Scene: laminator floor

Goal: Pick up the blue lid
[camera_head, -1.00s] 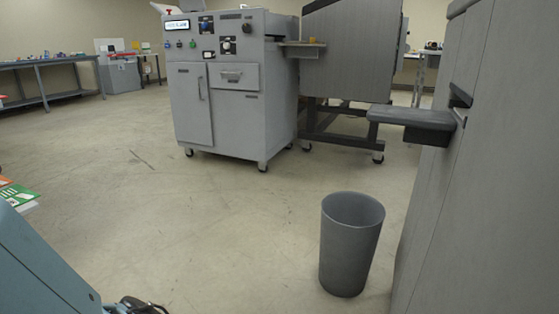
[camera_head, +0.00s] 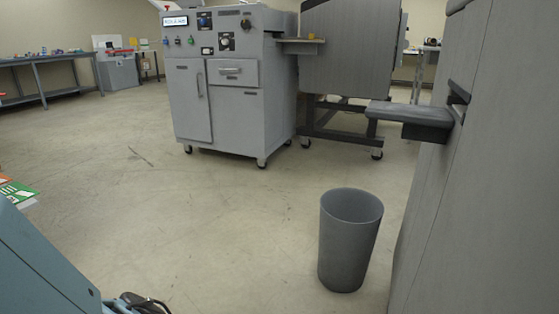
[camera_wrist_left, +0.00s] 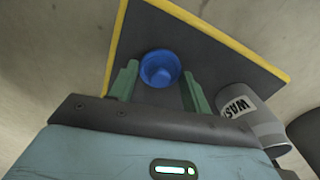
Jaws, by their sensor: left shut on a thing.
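The blue lid (camera_wrist_left: 160,68) is a small round piece with a raised middle, seen in the left wrist view. My left gripper (camera_wrist_left: 160,82) has two green fingers, one on each side of the lid, and is shut on it. Beyond the lid is a dark grey panel (camera_wrist_left: 205,55) with a yellow border; the gap between lid and panel cannot be judged. The head view does not show the lid. My right gripper is in neither view.
In the wrist view, a grey container (camera_wrist_left: 255,122) has a white label reading "WAS". In the head view, a grey bin (camera_head: 348,245) stands beside a tall grey cabinet (camera_head: 460,170) with a jutting shelf (camera_head: 410,115). A grey machine (camera_head: 225,85) stands behind; floor between is clear.

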